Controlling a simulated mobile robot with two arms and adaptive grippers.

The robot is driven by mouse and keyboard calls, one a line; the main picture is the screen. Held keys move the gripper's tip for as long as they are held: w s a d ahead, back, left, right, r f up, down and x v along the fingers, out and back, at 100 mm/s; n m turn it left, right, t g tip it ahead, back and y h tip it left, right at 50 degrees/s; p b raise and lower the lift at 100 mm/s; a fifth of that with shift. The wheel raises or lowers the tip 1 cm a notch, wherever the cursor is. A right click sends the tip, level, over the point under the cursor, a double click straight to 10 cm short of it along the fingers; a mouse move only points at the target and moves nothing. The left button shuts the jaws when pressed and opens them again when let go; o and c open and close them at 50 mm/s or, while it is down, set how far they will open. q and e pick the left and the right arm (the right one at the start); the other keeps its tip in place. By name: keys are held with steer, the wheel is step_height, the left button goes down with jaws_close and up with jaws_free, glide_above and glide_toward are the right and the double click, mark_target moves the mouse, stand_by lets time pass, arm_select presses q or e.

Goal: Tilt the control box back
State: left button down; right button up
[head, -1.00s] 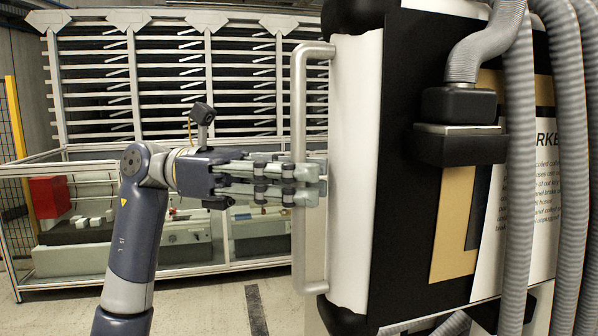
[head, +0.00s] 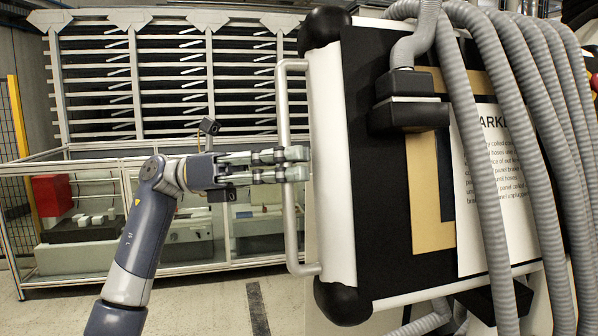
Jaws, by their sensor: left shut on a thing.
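The control box (head: 385,220) fills the right half of the head view, with a black and tan face, a white side and black rounded corners. It leans, its top further left than its bottom right side. A pale vertical bar handle (head: 290,225) runs along its left side. My left gripper (head: 293,164) reaches in from the left and is shut on the handle near its middle; the fingers cover that part of the bar. My right gripper is not in view.
Several grey corrugated hoses (head: 530,130) arch over the box's front and right side. A connector block (head: 408,115) sits on its face. A framed glass enclosure (head: 180,225) and slatted rack stand behind. Bare floor (head: 200,305) shows lower left.

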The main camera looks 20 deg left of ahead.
arm_select(q)
steer(key=shift+n+t+h, duration=0.5)
steer(key=shift+n+t, duration=0.1)
steer(key=shift+n, duration=0.3)
steer(key=w+a, duration=0.1)
steer(key=w+a+f, duration=0.1)
steer(key=w, duration=0.1)
steer(key=shift+w+a, duration=0.2)
steer(key=shift+w, duration=0.1)
steer(key=c, duration=1.9)
jaws_free()
steer(key=shift+c, duration=0.2)
steer(key=shift+o, duration=0.3)
steer(key=shift+w+a+f, duration=0.1)
steer(key=shift+a+f, duration=0.1)
steer(key=shift+a, duration=0.05)
steer(key=shift+d, duration=0.2)
